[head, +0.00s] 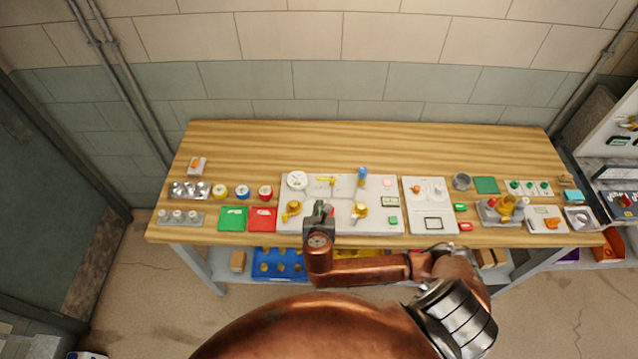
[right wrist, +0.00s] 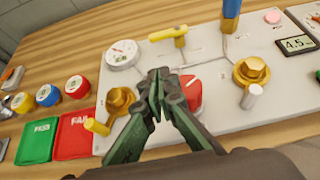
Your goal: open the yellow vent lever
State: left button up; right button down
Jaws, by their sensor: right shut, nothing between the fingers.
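The yellow lever (right wrist: 168,34) lies roughly crosswise on a short stem at the back of the white valve panel (right wrist: 215,125); in the head view the lever (head: 326,180) is small. My right gripper (right wrist: 160,76) is shut and empty over the middle of the panel, in front of the lever and apart from it in the picture. In the head view the right gripper (head: 322,207) covers part of the panel. A red knob (right wrist: 191,92) is partly hidden behind its fingers. My left gripper is not in view.
A gauge (right wrist: 122,54) stands left of the lever and a blue handle (right wrist: 231,14) right of it. Brass valves (right wrist: 119,100) flank the gripper, one with a yellow-tipped handle. Green and red trays (head: 232,218) lie left of the panel. The table's back strip (head: 350,140) is clear.

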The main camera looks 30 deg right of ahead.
send_near(320, 180)
jog(key=f, duration=0.2)
jog(key=w+f, duration=0.1)
jog(key=shift+d, duration=0.35)
jog(key=w+d, duration=0.1)
jog(key=w, duration=0.1)
jog(key=shift+w+d+f, duration=0.1)
jog(key=shift+w+d, duration=0.3)
jog(key=shift+w+d+p, duration=0.25)
jog(key=shift+w+p, duration=0.05)
jog(key=shift+w, duration=0.15)
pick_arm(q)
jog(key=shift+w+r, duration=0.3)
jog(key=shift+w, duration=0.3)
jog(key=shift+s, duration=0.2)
pick_arm(e)
jog(key=shift+w, duration=0.2)
